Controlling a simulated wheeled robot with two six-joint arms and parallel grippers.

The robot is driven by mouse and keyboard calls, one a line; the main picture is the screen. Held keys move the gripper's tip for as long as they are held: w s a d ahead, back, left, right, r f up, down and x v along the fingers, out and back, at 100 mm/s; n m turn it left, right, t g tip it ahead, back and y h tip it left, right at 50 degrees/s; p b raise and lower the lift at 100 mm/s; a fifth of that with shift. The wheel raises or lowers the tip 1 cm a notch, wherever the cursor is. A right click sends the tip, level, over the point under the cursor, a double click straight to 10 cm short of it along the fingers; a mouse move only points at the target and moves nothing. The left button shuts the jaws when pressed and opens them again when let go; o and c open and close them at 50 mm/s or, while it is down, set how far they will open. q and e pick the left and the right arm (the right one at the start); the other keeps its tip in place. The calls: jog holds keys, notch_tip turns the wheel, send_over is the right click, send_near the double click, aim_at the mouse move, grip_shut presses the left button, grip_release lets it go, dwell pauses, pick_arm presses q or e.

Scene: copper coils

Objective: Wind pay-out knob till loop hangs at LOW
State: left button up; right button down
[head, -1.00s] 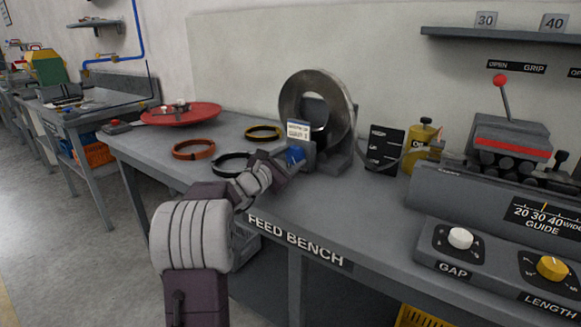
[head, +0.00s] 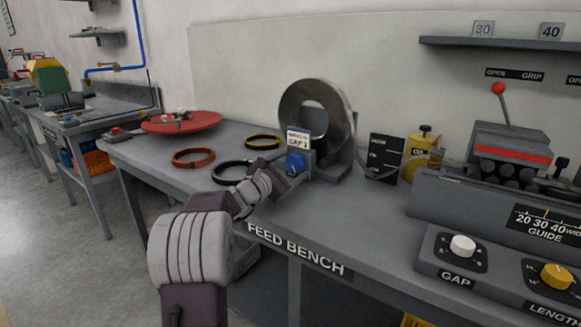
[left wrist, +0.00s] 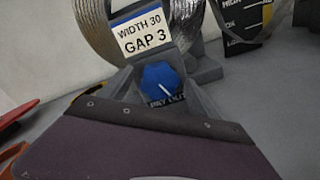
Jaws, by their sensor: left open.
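The blue pay-out knob (head: 295,163) is on the grey stand of the metal coil (head: 318,105), under a card that reads WIDTH 30 GAP 3. My left gripper (head: 296,177) is open at the knob. In the left wrist view, the knob (left wrist: 162,80) with its white pointer line shows between grey finger shapes; I cannot tell if they touch it. The strip loop (head: 372,176) sags from the coil side past a dark level board (head: 385,155). The board's lettering is too small to read surely in the head view. My right gripper is not in view.
A black ring (head: 232,173), an orange ring (head: 193,158) and a yellow-black ring (head: 262,142) lie on the feed bench (head: 340,215). A red round turntable (head: 180,123) stands at the back left. A yellow can (head: 420,152) and the feed machine (head: 505,150) stand right.

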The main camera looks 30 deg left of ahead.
pick_arm(q)
jog(key=s, duration=0.9)
jog(key=shift+a+p, duration=0.4)
